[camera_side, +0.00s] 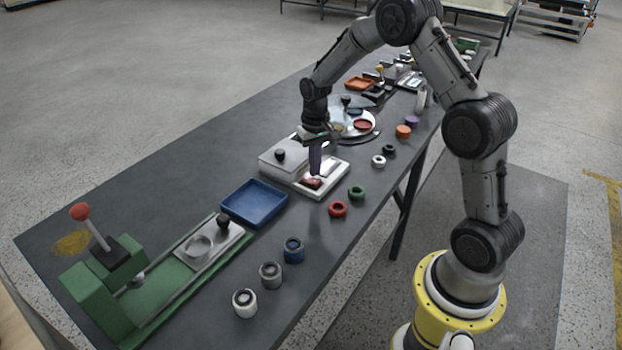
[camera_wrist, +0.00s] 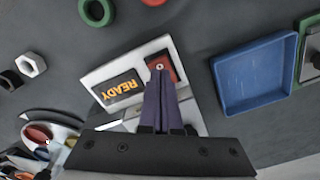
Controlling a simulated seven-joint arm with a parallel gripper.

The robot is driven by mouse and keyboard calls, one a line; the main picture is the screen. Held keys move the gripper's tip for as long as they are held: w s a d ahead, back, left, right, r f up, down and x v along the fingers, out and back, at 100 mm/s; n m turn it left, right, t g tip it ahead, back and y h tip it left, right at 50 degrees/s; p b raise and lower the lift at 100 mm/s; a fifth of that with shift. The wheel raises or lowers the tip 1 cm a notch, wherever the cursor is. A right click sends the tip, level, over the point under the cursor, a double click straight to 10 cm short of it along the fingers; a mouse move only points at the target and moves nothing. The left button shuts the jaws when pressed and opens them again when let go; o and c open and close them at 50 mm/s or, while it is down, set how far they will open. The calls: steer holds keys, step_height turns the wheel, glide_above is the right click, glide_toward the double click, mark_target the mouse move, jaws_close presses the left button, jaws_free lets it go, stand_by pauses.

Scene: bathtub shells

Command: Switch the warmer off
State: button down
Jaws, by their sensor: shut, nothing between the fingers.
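The warmer (camera_side: 283,158) is a pale box with a black knob on top and a white front panel (camera_side: 337,182). On the panel are a red rocker switch (camera_side: 311,184) and a dark display (camera_wrist: 122,90) with READY in orange letters. The switch also shows in the wrist view (camera_wrist: 166,64), with a small light mark on it. My gripper (camera_side: 315,173) points down, its purple fingers together and empty. In the wrist view the fingertips (camera_wrist: 159,77) overlap the near edge of the switch. I cannot tell whether they touch it.
A blue tray (camera_side: 254,203) lies left of the warmer. Red (camera_side: 338,209) and green (camera_side: 357,193) rings lie in front. A green press with a red-knobbed lever (camera_side: 80,212) stands at the near left. Several jars line the front edge. Round dishes (camera_side: 363,125) lie beyond the warmer.

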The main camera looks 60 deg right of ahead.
mark_target(315, 180)
steer(key=shift+f, duration=1.15)
stand_by(0.5)
steer(key=shift+r, duration=3.55)
